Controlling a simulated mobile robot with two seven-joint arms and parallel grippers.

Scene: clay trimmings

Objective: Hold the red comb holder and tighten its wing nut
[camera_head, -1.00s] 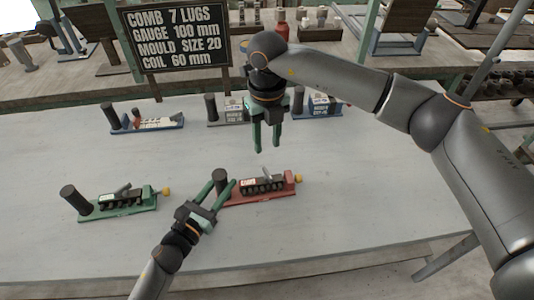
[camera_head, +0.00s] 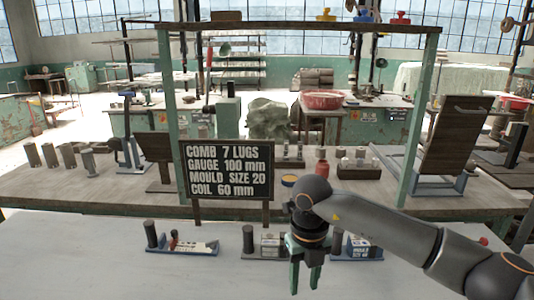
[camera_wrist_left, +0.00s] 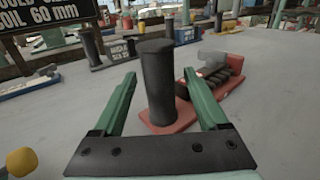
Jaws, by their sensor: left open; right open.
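The red comb holder shows only in the left wrist view, with its red base (camera_wrist_left: 182,122) on the table, its upright dark post (camera_wrist_left: 158,95) and a dark comb (camera_wrist_left: 222,78) behind. My left gripper (camera_wrist_left: 158,74) is open, one green finger on each side of the post; I cannot tell whether they touch it. The holder's wing nut is not visible in this view. My right gripper (camera_head: 306,272) hangs open and empty, pointing down, in the head view.
A sign (camera_head: 229,170) stands behind the pale table (camera_head: 100,265). A blue holder (camera_head: 190,247), a grey holder (camera_head: 262,244) and another blue holder (camera_head: 357,247) stand along its back. A yellow knob (camera_wrist_left: 20,161) is at the lower left of the left wrist view.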

